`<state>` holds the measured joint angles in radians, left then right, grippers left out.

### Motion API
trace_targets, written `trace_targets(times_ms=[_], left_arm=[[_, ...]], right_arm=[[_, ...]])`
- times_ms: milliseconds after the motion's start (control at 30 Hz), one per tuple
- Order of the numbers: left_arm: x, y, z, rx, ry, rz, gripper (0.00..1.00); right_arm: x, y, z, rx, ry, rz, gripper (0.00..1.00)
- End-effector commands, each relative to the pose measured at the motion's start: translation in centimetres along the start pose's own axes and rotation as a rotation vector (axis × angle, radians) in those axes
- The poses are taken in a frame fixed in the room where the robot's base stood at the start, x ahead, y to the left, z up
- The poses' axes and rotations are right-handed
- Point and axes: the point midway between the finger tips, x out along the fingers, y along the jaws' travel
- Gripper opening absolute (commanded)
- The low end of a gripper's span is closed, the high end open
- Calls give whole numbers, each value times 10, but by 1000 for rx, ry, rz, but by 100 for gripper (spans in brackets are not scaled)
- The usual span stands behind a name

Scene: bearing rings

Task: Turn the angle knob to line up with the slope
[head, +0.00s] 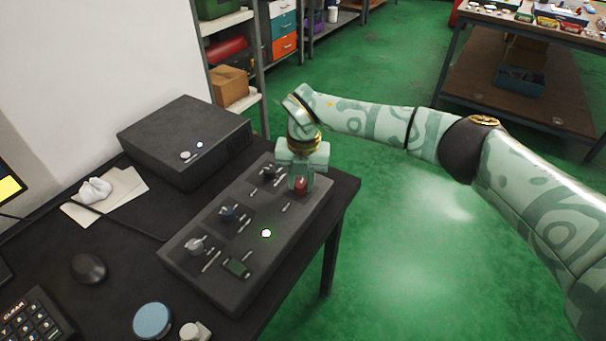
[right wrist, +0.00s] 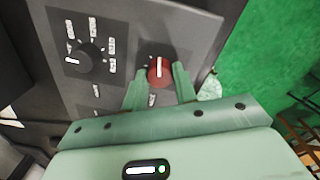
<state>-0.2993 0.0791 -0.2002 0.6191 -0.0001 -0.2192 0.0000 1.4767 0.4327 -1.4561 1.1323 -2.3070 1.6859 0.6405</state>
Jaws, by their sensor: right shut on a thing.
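The control panel (head: 215,272) is a dark grey box lying on the black table. My right gripper (head: 301,188) is over its far right part, shut on a red knob (head: 301,184). In the right wrist view the red knob (right wrist: 159,72) sits between the two green fingers of the gripper (right wrist: 160,84), and a white pointer line shows on its top. A black knob (right wrist: 86,56) with white marks is beside it. A blue knob (head: 228,213) and a grey knob (head: 195,245) are further down the panel. Which knob is the angle knob cannot be read. My left gripper is not in view.
A black box (head: 187,140) stands behind the panel. A mouse (head: 88,268), a keypad (head: 35,318), a blue round lid (head: 152,320) and a crumpled white cloth (head: 95,190) lie on the table (head: 120,240).

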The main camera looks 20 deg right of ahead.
Motion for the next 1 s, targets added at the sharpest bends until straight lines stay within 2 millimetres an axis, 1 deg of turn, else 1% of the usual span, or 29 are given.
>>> trace_targets(times_ms=[33,233,767,800,867,900,1000], left_arm=[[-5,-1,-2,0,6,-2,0],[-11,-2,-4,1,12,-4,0],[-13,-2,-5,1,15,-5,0],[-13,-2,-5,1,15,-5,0],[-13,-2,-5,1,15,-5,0],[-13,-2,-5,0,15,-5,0],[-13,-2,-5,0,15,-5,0]], right_arm=[[-5,0,0,21,-4,1,5],[-3,0,0,89,-7,1,5],[0,0,1,117,-7,1,5],[0,0,1,117,-7,1,31],[0,0,1,117,-7,1,48],[0,0,1,117,-7,1,50],[0,0,0,116,-6,0,50]])
